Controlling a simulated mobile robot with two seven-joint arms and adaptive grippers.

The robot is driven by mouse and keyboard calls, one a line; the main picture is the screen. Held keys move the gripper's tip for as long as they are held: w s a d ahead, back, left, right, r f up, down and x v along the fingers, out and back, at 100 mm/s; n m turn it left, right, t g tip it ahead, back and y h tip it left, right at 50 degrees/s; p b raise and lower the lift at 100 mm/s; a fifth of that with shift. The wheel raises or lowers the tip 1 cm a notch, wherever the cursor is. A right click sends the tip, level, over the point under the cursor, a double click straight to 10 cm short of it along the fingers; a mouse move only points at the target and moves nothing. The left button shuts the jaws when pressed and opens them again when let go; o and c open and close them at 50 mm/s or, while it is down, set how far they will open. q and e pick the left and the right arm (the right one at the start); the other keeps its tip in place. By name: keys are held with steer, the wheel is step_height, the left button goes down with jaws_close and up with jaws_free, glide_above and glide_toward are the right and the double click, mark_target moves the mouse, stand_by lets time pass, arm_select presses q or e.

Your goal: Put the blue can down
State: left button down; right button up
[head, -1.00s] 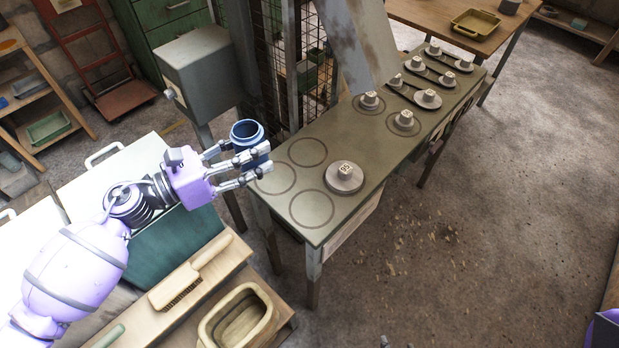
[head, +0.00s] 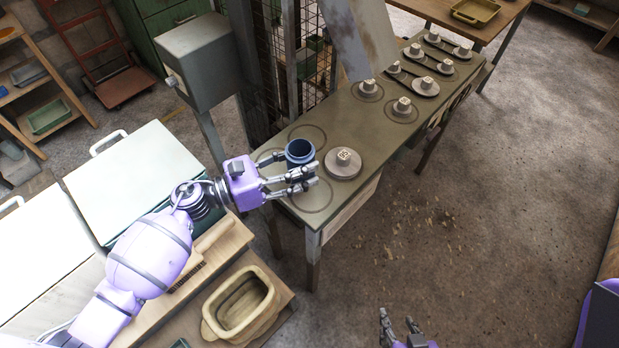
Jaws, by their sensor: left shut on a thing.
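The blue can (head: 300,153), upright with an open top, is between the fingers of my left gripper (head: 309,172). It is over the near-left end of the green-grey bench (head: 385,138), among the ring marks (head: 308,134). Its base is hidden by the fingers, so I cannot tell whether it touches the bench top. A round grey pulley with a marked cube (head: 343,162) stands just right of the can. My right gripper (head: 398,322) shows at the bottom edge, its fingers apart and empty, over the floor.
Several more pulleys, some joined by belts (head: 427,61), stand at the bench's far end. A grey post (head: 352,38) and wire cage rise behind it. A grey box (head: 200,58) stands at left. A yellowish tub (head: 240,303) sits on a wooden shelf in front.

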arm_select(q)
steer(key=shift+s+d+f, duration=0.2)
steer(key=shift+d+f, duration=0.6)
steer(key=shift+f, duration=0.15)
steer(key=f, duration=0.3)
steer(key=shift+d+f, duration=0.2)
steer(key=shift+d, duration=0.1)
steer(key=shift+f, duration=0.2)
steer(key=shift+s+f+b, duration=0.1)
steer(key=shift+f+b, duration=0.15)
steer(key=shift+b, duration=0.1)
steer(key=c, duration=0.9)
jaws_free()
steer(key=shift+r, duration=0.1)
arm_select(e)
steer(key=shift+w+a+f, duration=0.1)
steer(key=shift+f, duration=0.15)
